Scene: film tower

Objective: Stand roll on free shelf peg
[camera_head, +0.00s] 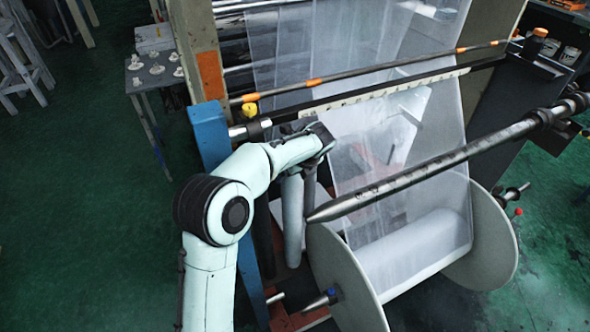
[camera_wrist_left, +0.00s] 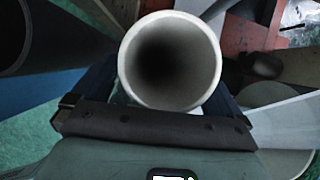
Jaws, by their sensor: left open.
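A pale grey hollow roll (camera_head: 292,215) stands about upright below my left gripper (camera_head: 314,142) in the head view. In the left wrist view the roll's open upper end (camera_wrist_left: 213,62) faces the camera, with a dark hollow inside. My left gripper (camera_wrist_left: 165,100) is open there, with a dark finger on each side of the roll. I cannot tell whether the fingers touch it. I cannot clearly identify a free shelf peg; a small grey stand (camera_head: 147,86) at the upper left carries several small pale pieces. My right gripper is out of view.
A film machine with clear sheet film (camera_head: 385,130) fills the middle. A pointed metal shaft (camera_head: 440,160) juts in from the right, close to the roll. A large flanged reel (camera_head: 340,285) stands below. A blue post (camera_head: 211,135) is beside my arm. Green floor is free at left.

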